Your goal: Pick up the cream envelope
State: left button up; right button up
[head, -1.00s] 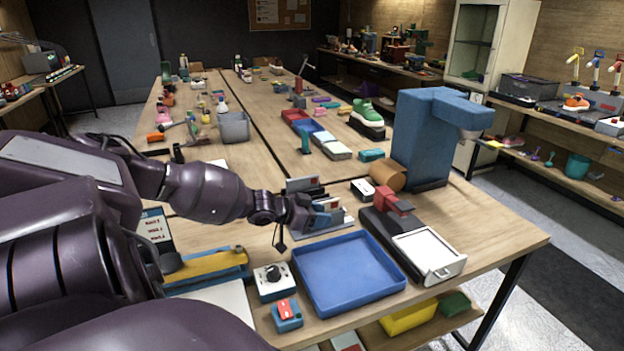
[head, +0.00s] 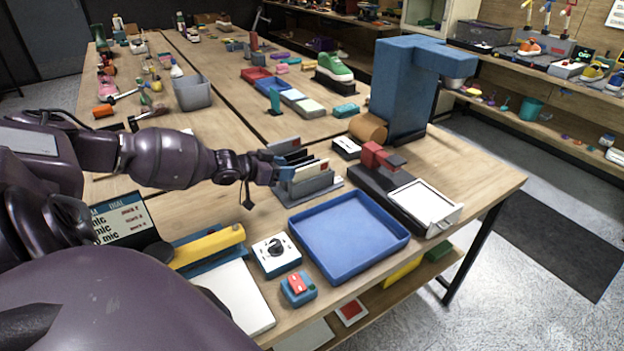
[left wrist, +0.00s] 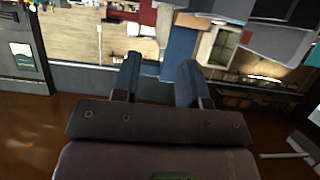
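A grey rack (head: 306,188) on the table holds several upright envelopes in a row. The one toward the front is pale cream with a small red mark, and I take it as the cream envelope (head: 311,170). Darker envelopes (head: 296,157) stand behind it. My left gripper (head: 281,166) is at the left end of the rack, its blue fingertips close beside the envelopes; I cannot tell whether they touch. In the left wrist view its two fingers (left wrist: 158,78) are apart, with nothing seen between them. My right gripper is not in view.
A blue tray (head: 349,238) lies in front of the rack. A white dial box (head: 276,254) stands left of the tray. A black-and-red device with a white plate (head: 418,203) and a tall blue machine (head: 400,90) stand to the right.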

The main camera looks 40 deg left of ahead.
aim_at(303, 168)
pick_arm(q)
jog(key=shift+w+d+f, duration=0.25)
jog(key=shift+w+f, duration=0.05)
jog(key=shift+w, duration=0.3)
jog(key=shift+w+d, duration=0.1)
jog(key=shift+w, duration=0.3)
jog(key=b+x, duration=0.1)
jog(key=x, duration=0.2)
jog(key=shift+w, duration=0.25)
jog(key=shift+w+d+f, duration=0.1)
jog(key=shift+w+f, duration=0.15)
jog(key=shift+w, duration=0.3)
jog(key=shift+c, duration=0.4)
grip_shut()
